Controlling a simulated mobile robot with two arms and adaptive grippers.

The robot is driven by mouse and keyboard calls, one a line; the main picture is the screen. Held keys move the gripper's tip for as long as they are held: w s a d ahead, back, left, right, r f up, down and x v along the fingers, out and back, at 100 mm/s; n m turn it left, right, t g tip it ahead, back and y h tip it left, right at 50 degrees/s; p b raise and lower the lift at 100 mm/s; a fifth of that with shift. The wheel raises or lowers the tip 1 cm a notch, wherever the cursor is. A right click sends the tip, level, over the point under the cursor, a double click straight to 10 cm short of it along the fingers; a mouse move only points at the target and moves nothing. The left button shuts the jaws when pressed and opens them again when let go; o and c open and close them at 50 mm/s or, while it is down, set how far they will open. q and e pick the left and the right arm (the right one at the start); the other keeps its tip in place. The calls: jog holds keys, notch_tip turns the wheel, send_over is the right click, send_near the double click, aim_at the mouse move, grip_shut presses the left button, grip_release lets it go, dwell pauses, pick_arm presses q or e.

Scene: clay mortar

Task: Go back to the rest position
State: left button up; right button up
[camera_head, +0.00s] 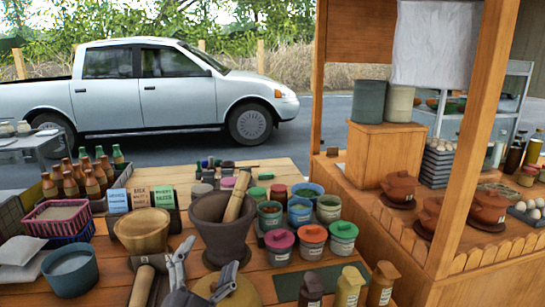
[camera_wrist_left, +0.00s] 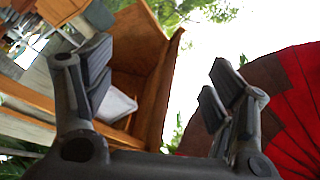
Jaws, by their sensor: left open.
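My left gripper (camera_head: 204,268) is at the bottom centre of the head view, in front of the clay mortar. Its two fingers are spread with nothing between them. In the left wrist view the gripper (camera_wrist_left: 160,85) is also open and empty, with sky and part of a wooden stall between its fingers. The dark clay mortar (camera_head: 219,238) stands on the wooden table, with a wooden pestle (camera_head: 238,195) leaning in it. The left gripper appears apart from both. My right gripper is in neither view.
A wooden bowl (camera_head: 142,230) and a blue-grey pot (camera_head: 70,272) stand to the left. Lidded tubs (camera_head: 280,247) crowd the right, and sauce bottles (camera_head: 92,178) fill a crate behind. A wooden post (camera_head: 480,140) rises at right. A red canopy (camera_wrist_left: 285,120) shows in the wrist view.

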pick_arm(q)
jog(key=s+a+f+n+g+y, duration=0.3)
jog(key=s+a+f+g, duration=0.1)
jog(key=f, duration=0.5)
jog(key=s+a+f+n+g+y, duration=0.2)
jog(key=s+a+f+n+g, duration=0.2)
jog(key=f, duration=0.5)
jog(key=s+f+n+g+h, duration=0.1)
jog(key=s+f+g, duration=0.45)
jog(key=s, duration=0.45)
jog(key=s+f+g+h, duration=0.1)
jog(key=s+f+g, duration=0.3)
jog(key=s+f, duration=0.45)
notch_tip(320, 180, down, 23)
jog(key=s, duration=0.2)
jog(key=s+a+f+g, duration=0.2)
jog(key=s+f, duration=1.5)
jog(key=shift+s+a+f+y, duration=0.15)
jog(key=shift+s+a+y, duration=0.15)
jog(key=shift+a, duration=0.1)
